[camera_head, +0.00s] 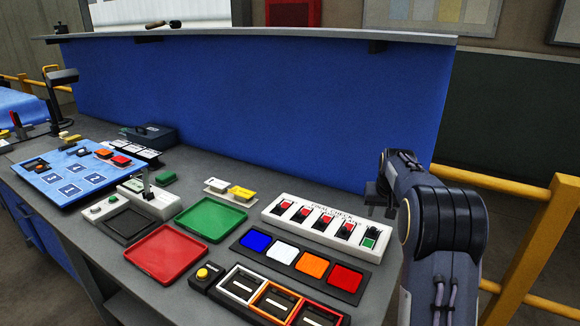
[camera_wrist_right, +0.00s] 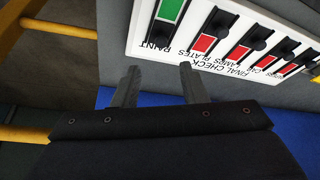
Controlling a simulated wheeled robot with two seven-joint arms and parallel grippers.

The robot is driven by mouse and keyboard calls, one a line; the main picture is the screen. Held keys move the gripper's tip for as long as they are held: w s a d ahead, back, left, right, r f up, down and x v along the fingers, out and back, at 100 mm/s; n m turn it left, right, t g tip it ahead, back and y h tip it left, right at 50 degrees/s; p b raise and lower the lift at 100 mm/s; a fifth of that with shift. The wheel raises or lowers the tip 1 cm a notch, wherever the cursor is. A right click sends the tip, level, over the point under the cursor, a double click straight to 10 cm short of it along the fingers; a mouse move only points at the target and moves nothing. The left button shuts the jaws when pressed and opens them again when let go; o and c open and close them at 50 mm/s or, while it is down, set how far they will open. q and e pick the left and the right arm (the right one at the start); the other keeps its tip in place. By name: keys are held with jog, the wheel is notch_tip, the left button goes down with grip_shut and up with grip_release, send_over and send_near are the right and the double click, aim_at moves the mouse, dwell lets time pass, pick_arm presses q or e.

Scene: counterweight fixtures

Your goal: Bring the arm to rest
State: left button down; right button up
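My right arm (camera_head: 445,225) rises at the right of the head view, bent at a dark, rounded joint. My right gripper (camera_head: 380,198) is beside the right end of the white final check panel (camera_head: 272,211), partly hidden by the arm. In the right wrist view its two fingers (camera_wrist_right: 155,86) are apart with nothing between them. The panel (camera_wrist_right: 182,52) lies just beyond the fingertips, with a green switch (camera_wrist_right: 170,12) and several red ones. The fingers look apart from it. My left gripper is not in view.
On the grey counter are a green tray (camera_head: 210,219), a red tray (camera_head: 166,254), a dark strip of coloured squares (camera_head: 283,253) and a blue numbered board (camera_head: 50,190). A blue partition (camera_head: 250,110) stands behind. A yellow rail (camera_head: 535,250) is at the right.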

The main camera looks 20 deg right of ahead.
jog(key=s+a+r+n+t+y, duration=0.1)
jog(key=s+a+r+y, duration=0.2)
jog(key=s+a, duration=0.7)
jog(key=s+a+r+n+t+y, duration=0.1)
jog(key=s+a+r+y, duration=0.1)
jog(key=s+a, duration=0.75)
jog(key=s+a+f+n, duration=0.1)
jog(key=s+a+f, duration=0.1)
jog(key=s+a, duration=0.3)
jog(key=s+a+f+n+y, duration=0.1)
jog(key=s+a+f, duration=0.2)
jog(key=s, duration=0.6)
jog(key=shift+a, duration=1.1)
jog(key=shift+d+r, duration=0.1)
